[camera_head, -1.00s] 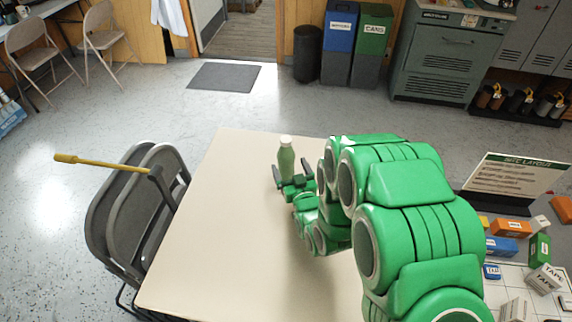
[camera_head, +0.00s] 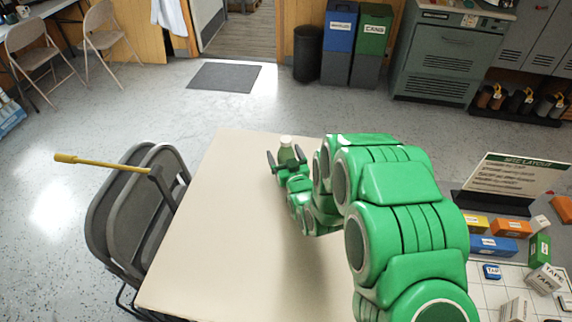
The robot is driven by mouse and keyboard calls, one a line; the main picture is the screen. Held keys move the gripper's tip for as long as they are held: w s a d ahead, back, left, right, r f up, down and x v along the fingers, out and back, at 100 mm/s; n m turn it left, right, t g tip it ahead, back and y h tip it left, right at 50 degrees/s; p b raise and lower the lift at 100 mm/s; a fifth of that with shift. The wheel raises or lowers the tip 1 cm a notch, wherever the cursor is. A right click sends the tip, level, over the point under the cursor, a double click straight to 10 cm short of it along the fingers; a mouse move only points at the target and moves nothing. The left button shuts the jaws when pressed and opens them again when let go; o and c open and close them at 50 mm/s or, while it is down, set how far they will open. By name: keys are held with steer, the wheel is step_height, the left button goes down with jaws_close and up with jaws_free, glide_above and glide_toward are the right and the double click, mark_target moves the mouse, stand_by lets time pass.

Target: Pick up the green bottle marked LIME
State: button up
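A green bottle (camera_head: 286,152) with a pale cap stands upright near the far edge of the cream table (camera_head: 215,215). No marking on it can be read from here. My gripper (camera_head: 286,158) is low over the table at the bottle, with one dark finger on the bottle's left and one on its right. The fingers look spread wider than the bottle, and I see no clear contact. The bottle's lower part is hidden behind my gripper.
Folded grey chairs (camera_head: 118,225) lean at the table's left side, with a yellow-handled tool (camera_head: 105,163) across them. A site layout sign (camera_head: 512,180) and several small boxes (camera_head: 492,245) stand at the right. The table's left half is clear.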

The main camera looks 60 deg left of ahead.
steer(key=c, duration=1)
steer(key=shift+o, duration=0.2)
steer(key=shift+r, duration=0.1)
